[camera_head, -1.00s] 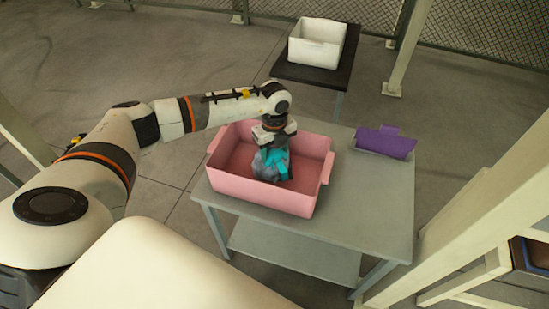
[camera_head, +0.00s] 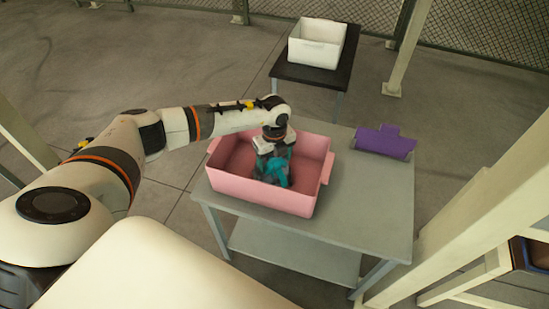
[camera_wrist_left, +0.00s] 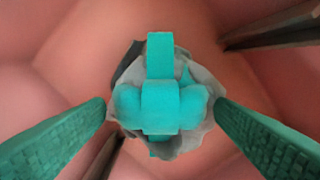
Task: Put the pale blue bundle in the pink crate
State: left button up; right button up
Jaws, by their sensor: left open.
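The bundle (camera_wrist_left: 160,105) is a crumpled pale grey-blue wrap with a teal band and knot on it. It lies inside the pink crate (camera_head: 258,195), whose pink walls and floor fill the left wrist view (camera_wrist_left: 60,55). My left gripper (camera_head: 277,170) reaches down into the crate from above and is over the bundle. In the left wrist view its two teal fingers (camera_wrist_left: 161,110) stand apart, one on each side of the bundle. I cannot tell whether they touch it. In the head view the gripper hides part of the bundle. My right gripper is not in view.
The pink crate stands on a grey table (camera_head: 350,215) with a lower shelf. A white crate (camera_head: 317,45) stands on a black table behind. Cream posts (camera_head: 470,220) rise at the right.

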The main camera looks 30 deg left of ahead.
pick_arm(q)
jog(key=shift+r, duration=0.1)
notch_tip(320, 180, up, 12)
jog(key=shift+b, duration=0.3)
